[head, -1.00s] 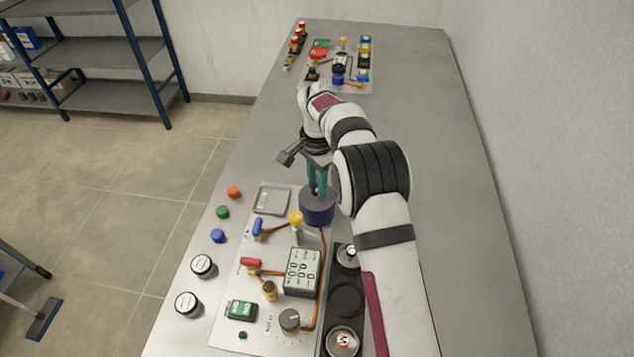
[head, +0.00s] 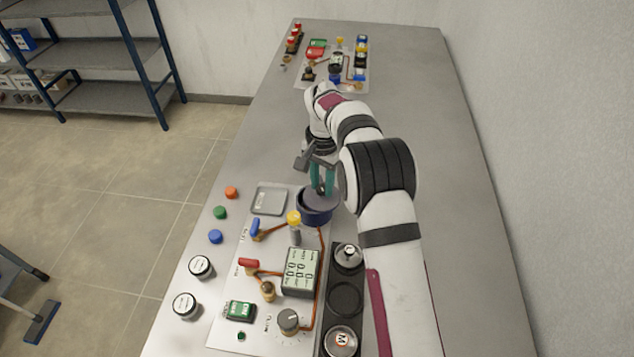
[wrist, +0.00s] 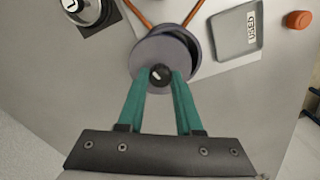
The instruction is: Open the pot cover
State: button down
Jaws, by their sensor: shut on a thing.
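The dark purple-grey pot (head: 313,218) stands at the far end of the near panel in the head view. Its round grey cover (wrist: 150,55) has a black knob (wrist: 160,76) on top. My gripper (head: 320,190) is above the pot with its teal fingers shut on the cover's knob. In the wrist view, the cover sits off-centre from the pot, and a dark crescent of the pot's opening (wrist: 190,43) shows beside it. The pot's rim shows in the head view too. How high the cover is above the rim is hard to tell.
A grey tray (head: 269,200) lies left of the pot. A yellow-topped post (head: 294,222) and a blue-handled valve (head: 256,230) stand close in front, with copper pipes. A dark rack (head: 345,300) is at the near right.

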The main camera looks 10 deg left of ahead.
aim_at(335, 190)
jog(key=d+n, duration=0.1)
jog(key=w+n, duration=0.1)
jog(key=n, duration=0.1)
jog(key=shift+d+n, duration=0.3)
jog(key=shift+d, duration=0.05)
jog(key=n, duration=0.1)
jog(key=w+d+n, duration=0.1)
jog(key=n, duration=0.1)
jog(key=shift+w+d+n, duration=0.1)
jog(key=shift+d+n, duration=0.05)
jog(key=shift+n, duration=0.15)
jog(key=shift+w+d+n, duration=0.15)
jog(key=shift+w+n, duration=0.45)
jog(key=shift+n, duration=0.75)
jog(key=shift+w+d+n, duration=0.2)
jog(key=shift+w+n, duration=0.45)
jog(key=shift+n, duration=0.65)
jog(key=shift+w+d+n, duration=0.15)
jog(key=shift+w+n, duration=0.45)
jog(key=shift+n, duration=0.75)
jog(key=c, duration=0.6)
grip_release()
